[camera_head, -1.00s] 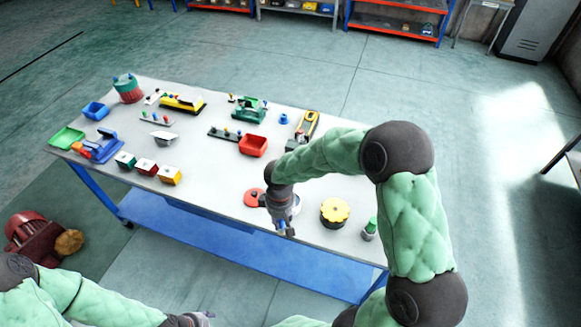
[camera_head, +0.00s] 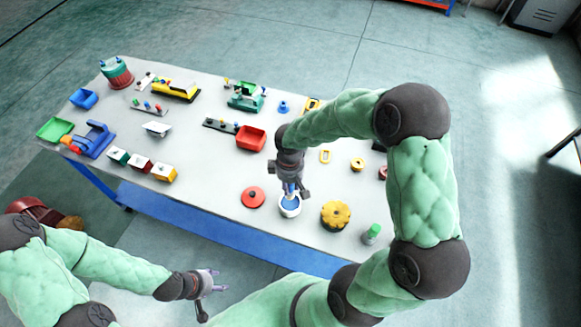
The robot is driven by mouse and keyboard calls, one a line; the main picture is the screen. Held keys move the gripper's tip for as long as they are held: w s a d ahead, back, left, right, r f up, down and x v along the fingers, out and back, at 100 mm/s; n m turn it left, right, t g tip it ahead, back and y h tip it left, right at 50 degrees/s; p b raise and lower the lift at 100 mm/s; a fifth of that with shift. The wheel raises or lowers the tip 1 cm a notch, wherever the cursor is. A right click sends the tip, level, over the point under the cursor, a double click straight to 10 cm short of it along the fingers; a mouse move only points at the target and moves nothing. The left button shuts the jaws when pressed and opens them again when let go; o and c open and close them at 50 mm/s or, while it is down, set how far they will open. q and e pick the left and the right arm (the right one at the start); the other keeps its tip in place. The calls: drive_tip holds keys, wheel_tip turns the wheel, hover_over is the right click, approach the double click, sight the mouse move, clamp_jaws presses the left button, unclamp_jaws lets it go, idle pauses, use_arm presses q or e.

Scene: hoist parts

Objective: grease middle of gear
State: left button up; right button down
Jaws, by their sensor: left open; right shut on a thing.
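A yellow gear (camera_head: 335,214) lies on the table near its front edge. Left of it stands a small white pot (camera_head: 290,211) with blue contents. My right gripper (camera_head: 289,185) points down above the pot and is shut on a small blue tool (camera_head: 290,192), whose lower end is at or in the pot's opening. The tool is mostly hidden by the gripper, and I cannot tell whether it touches the contents. A red round lid (camera_head: 253,197) lies left of the pot. My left gripper (camera_head: 213,282) is open and empty, in front of the table.
A green-capped bottle (camera_head: 371,234) stands right of the gear. Behind are a red bin (camera_head: 250,138), small yellow parts (camera_head: 357,164) and a green fixture (camera_head: 246,97). Coloured boxes (camera_head: 140,163) stand at the front left. My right arm hides part of the table's right side.

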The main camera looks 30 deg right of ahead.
sight(290, 193)
drive_tip(key=shift+w+d, duration=0.25)
drive_tip(key=shift+w, duration=0.15)
drive_tip(key=shift+s+a+f+b, duration=0.1)
drive_tip(key=shift+s+f+b, duration=0.1)
drive_tip(key=shift+f+b, duration=0.35)
drive_tip(key=shift+w+f+b, duration=0.1)
drive_tip(key=shift+f+b, duration=1.6)
drive_tip(key=shift+f, duration=0.7)
use_arm(q)
drive_tip(key=f, duration=0.4)
drive_tip(key=shift+w+d+f, duration=0.2)
drive_tip(key=shift+w, duration=0.1)
drive_tip(key=shift+f+b, duration=0.5)
drive_tip(key=shift+f, duration=0.05)
use_arm(e)
drive_tip(key=shift+f, duration=0.55)
use_arm(q)
drive_tip(key=shift+r, duration=0.1)
use_arm(e)
drive_tip(key=shift+r, duration=0.1)
drive_tip(key=shift+r+p, duration=2.6)
drive_tip(key=shift+r, duration=0.9)
use_arm(q)
wheel_tip(290, 193, up, 5)
use_arm(e)
drive_tip(key=shift+f, duration=0.1)
